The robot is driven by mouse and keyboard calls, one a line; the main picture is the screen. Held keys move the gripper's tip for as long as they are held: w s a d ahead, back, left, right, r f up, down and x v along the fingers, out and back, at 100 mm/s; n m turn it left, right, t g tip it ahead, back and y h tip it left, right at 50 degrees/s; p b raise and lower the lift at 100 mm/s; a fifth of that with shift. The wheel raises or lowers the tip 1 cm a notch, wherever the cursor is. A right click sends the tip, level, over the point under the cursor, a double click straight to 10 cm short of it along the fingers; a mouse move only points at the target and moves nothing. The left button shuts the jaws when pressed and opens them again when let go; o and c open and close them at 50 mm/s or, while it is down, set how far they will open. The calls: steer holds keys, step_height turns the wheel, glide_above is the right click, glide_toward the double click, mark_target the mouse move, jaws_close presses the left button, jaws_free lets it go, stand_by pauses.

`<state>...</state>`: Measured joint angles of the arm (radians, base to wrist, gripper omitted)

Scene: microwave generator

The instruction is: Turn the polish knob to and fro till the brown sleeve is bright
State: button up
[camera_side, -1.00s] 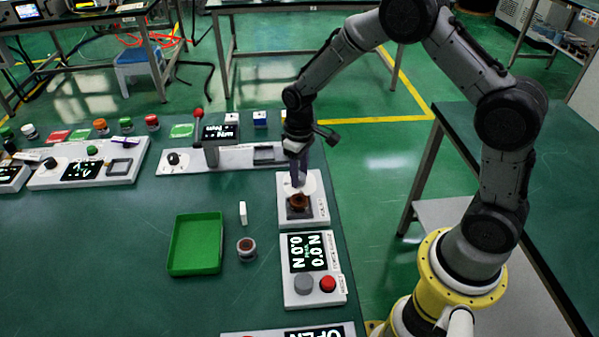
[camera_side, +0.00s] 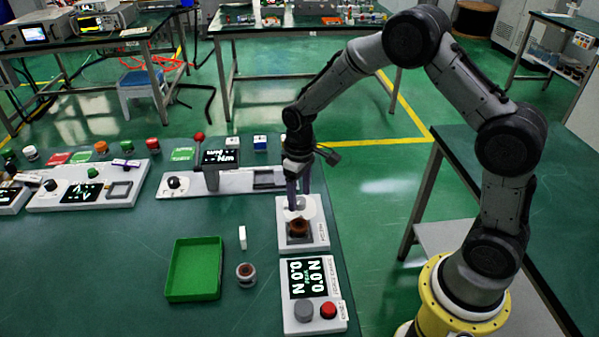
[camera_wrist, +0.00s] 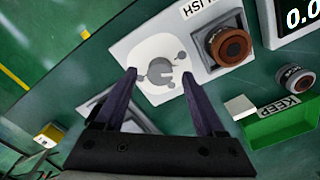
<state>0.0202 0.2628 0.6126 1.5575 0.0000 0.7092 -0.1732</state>
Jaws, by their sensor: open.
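The polish station is a white plate (camera_side: 316,236) at the right end of the table. A dull brown ringed piece (camera_side: 298,227), which looks like the brown sleeve, sits upright on its dark square block; it also shows in the wrist view (camera_wrist: 230,45). Beside it is a pale round disc with a grey notched centre (camera_wrist: 158,72), perhaps the polish knob. My gripper (camera_side: 297,206) is open and points down over this disc. In the wrist view its two dark fingers (camera_wrist: 160,76) stand either side of the disc's centre, with nothing between them. I cannot tell whether they touch the disc.
A force gauge box (camera_side: 315,296) with grey and red buttons stands in front of the station. A green tray (camera_side: 171,270), a small ringed part (camera_side: 245,274) and a white block (camera_side: 242,238) lie left. A long white station (camera_side: 222,183) lies behind.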

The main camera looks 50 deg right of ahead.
mark_target(299, 200)
step_height(299, 200, up, 13)
steer(key=shift+f, duration=0.2)
stand_by(0.6)
step_height(299, 200, down, 14)
steer(key=n, duration=0.9)
steer(key=shift+r, duration=0.1)
steer(key=shift+c, duration=0.2)
jaws_close()
